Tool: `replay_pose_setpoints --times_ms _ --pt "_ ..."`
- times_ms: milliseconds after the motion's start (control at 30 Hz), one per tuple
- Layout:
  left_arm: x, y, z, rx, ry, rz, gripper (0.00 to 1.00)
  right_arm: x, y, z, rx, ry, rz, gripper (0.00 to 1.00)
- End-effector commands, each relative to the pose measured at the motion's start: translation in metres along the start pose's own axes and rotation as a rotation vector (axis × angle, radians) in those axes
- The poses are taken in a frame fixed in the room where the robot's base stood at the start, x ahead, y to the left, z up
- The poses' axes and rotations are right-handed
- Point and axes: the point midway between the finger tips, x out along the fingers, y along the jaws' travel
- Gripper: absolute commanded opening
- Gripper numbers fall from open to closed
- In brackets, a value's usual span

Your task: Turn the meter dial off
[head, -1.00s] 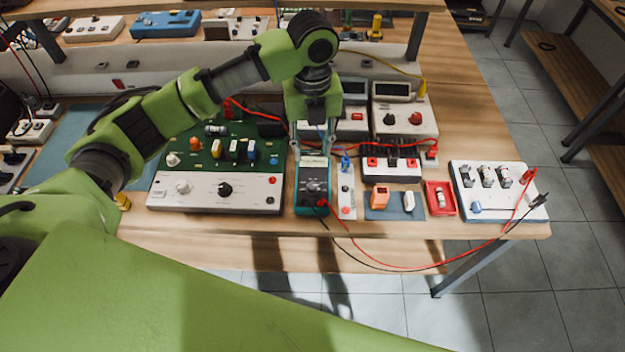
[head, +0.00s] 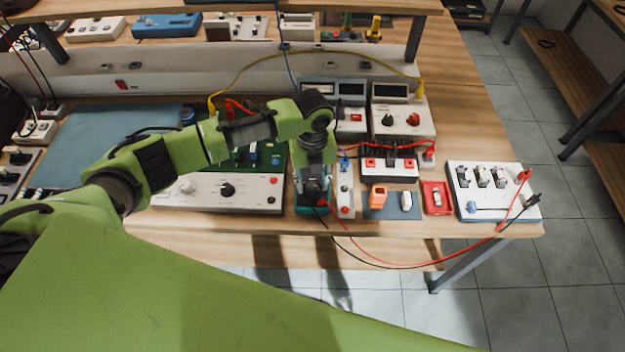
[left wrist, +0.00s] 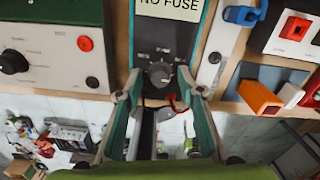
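The meter (head: 301,209) is a dark handheld tester with a teal case, lying near the front edge of the bench. In the left wrist view its grey face (left wrist: 165,50) carries a "NO FUSE" label. The round dark dial (left wrist: 159,75) sits below the label. My left gripper (head: 313,191) is right over the meter in the head view and hides the dial there. In the left wrist view the left gripper (left wrist: 160,84) is open, with a finger on each side of the dial and a visible gap to it. My right gripper is not in view.
A white control panel with a green board (head: 240,190) lies left of the meter. A narrow white strip (head: 345,192) lies close on its right. Red and black leads run from the meter to a white switch box (head: 490,190). The bench's front edge is close.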

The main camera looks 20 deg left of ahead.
Motion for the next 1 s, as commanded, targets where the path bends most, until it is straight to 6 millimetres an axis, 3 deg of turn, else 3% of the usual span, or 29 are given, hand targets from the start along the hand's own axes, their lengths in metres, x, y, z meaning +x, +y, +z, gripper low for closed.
replay_pose_setpoints --times_ms 133,267,300,667,1000 --pt "0.0 0.0 0.0 0.0 0.0 0.0 0.35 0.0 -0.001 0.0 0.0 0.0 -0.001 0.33" --pt "0.0 0.0 0.0 0.0 0.0 0.0 0.04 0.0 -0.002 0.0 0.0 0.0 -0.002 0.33" --pt "0.0 0.0 0.0 0.0 0.0 0.0 0.0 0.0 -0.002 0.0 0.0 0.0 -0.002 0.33" --pt "-0.001 0.0 0.0 -0.033 0.001 0.001 0.0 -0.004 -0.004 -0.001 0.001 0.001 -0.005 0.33" --pt "-0.004 0.001 -0.001 -0.247 0.003 0.002 0.0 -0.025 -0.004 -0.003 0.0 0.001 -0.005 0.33"
